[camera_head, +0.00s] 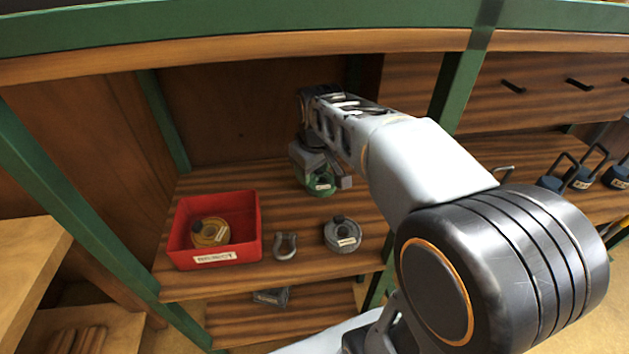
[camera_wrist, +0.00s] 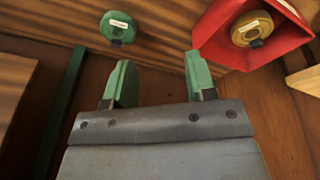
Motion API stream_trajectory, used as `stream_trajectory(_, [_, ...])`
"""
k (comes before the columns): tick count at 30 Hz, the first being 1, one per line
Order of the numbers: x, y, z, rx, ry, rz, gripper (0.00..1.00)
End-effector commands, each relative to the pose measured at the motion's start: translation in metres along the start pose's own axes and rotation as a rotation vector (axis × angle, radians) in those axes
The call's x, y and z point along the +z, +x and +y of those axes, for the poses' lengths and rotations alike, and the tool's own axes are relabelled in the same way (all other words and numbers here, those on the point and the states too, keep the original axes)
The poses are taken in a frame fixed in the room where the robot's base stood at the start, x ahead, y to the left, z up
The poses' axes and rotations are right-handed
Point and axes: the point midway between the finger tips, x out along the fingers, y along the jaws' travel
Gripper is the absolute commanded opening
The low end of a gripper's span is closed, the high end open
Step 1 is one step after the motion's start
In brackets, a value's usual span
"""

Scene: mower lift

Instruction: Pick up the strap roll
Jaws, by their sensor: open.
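Three rolls with white labels are in view, and I cannot read which label names the strap roll. A green roll (camera_head: 320,187) sits on the shelf right by my gripper (camera_head: 326,172). A grey roll (camera_head: 342,236) lies nearer the shelf's front. A yellow roll (camera_head: 209,233) lies inside a red bin (camera_head: 181,217). In the wrist view my gripper (camera_wrist: 159,75) is open, with nothing between its green-tipped fingers. The green roll (camera_wrist: 117,30) shows beyond the left finger, apart from it. The yellow roll (camera_wrist: 251,28) shows at upper right. The grey roll is outside the wrist view.
A metal shackle (camera_head: 285,246) lies between the red bin and the grey roll. Green posts (camera_head: 458,85) frame the wooden shelf. A dark object (camera_head: 271,296) lies on the lower shelf. Blue-black handled items (camera_head: 583,177) stand at the right.

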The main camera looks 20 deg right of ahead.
Motion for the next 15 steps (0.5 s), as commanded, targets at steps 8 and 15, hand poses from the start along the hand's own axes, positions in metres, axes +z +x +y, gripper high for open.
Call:
stream_trajectory(8, [-0.118,0.026,0.085,-0.051,-0.416,-0.088,0.51])
stream_trajectory(15, [-0.164,0.086,0.146,-0.118,-0.736,-0.133,0.51])
